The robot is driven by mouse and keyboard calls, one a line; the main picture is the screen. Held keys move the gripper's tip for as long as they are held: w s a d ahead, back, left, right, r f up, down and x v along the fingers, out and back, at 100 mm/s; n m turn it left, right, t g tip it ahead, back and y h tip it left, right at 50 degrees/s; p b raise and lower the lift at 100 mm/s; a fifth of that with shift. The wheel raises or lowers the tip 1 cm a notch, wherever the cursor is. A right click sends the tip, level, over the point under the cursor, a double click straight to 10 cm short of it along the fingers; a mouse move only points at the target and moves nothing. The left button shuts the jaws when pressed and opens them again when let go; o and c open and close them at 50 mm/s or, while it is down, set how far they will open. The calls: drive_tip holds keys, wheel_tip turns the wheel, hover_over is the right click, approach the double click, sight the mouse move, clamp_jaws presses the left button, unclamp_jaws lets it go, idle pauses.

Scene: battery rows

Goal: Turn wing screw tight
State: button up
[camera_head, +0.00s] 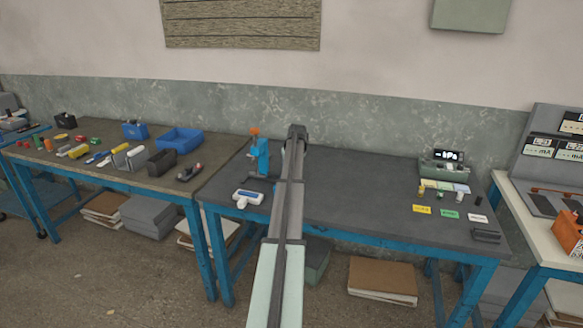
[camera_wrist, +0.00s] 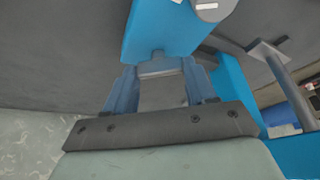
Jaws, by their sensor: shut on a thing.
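A blue clamp-like fixture (camera_head: 261,158) with an orange top (camera_head: 255,132) stands at the back left of the dark table. My arm reaches over the table beside it, and my gripper's hold is hidden in the head view. A grey round end (camera_wrist: 210,9) shows beside the blue body.
A white and blue item (camera_head: 248,197) lies on the table left of my arm. A meter (camera_head: 445,163), coloured cards (camera_head: 450,214) and small parts are at the right. The table's middle right is clear. A side table (camera_head: 100,180) at the left holds bins and tools.

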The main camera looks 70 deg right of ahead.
drive_tip(key=m+g, duration=0.1)
drive_tip(key=m, duration=0.2)
drive_tip(key=m+g, duration=0.1)
drive_tip(key=m, duration=0.2)
drive_tip(key=shift+w+m+g+h, duration=0.2)
drive_tip(key=shift+m+g+h, duration=0.1)
drive_tip(key=shift+h, duration=0.1)
idle(0.4)
drive_tip(key=o, duration=1)
drive_tip(key=shift+o, duration=0.2)
drive_tip(key=shift+a+r, duration=0.1)
drive_tip(key=shift+r, duration=0.05)
drive_tip(key=v, duration=1.3)
drive_tip(key=shift+r, duration=0.25)
